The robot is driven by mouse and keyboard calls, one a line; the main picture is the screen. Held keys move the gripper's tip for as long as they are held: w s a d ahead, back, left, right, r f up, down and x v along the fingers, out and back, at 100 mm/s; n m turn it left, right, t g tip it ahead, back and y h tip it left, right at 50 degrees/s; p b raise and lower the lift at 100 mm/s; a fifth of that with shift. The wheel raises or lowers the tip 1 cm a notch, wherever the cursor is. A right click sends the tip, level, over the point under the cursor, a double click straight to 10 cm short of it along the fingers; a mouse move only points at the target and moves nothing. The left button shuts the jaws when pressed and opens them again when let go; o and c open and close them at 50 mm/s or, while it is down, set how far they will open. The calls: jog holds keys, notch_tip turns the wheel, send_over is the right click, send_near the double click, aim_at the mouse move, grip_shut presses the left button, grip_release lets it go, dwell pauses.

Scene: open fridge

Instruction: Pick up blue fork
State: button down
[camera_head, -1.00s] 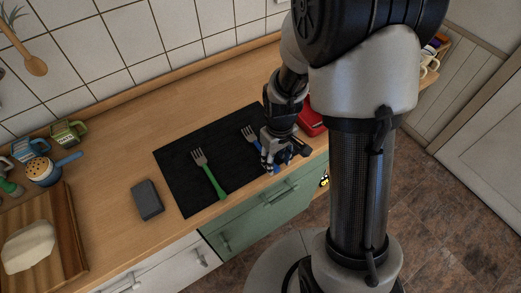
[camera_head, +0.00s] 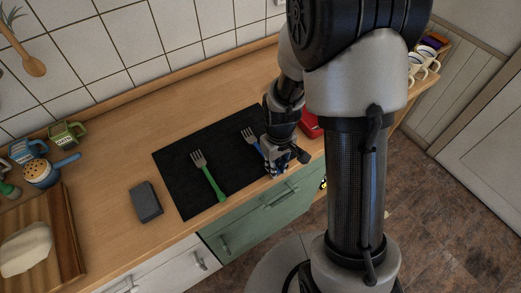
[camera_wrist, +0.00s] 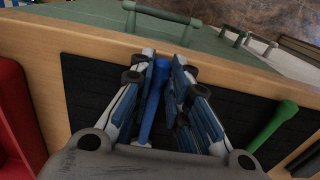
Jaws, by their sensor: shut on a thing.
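The blue fork (camera_head: 249,134) lies on the black mat (camera_head: 178,176), its tines toward the wall. Its handle (camera_wrist: 153,100) shows between my gripper's fingers in the wrist view. My gripper (camera_head: 273,172) is at the handle end, near the counter's front edge, and is shut on the fork's handle. In the wrist view my gripper (camera_wrist: 163,75) has a finger on each side of the blue handle. Part of the fork is hidden by my gripper in the head view.
A green fork (camera_head: 208,175) lies on the mat to the left. A dark grey block (camera_head: 146,202) sits left of the mat. A red object (camera_head: 311,124) stands right of my gripper. Green drawers (camera_head: 250,219) with handles are below the counter edge.

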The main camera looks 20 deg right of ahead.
dwell(0.3)
notch_tip(320, 180, up, 20)
jog(key=p, duration=0.5)
jog(key=shift+p, duration=0.4)
jog(key=shift+d, duration=0.1)
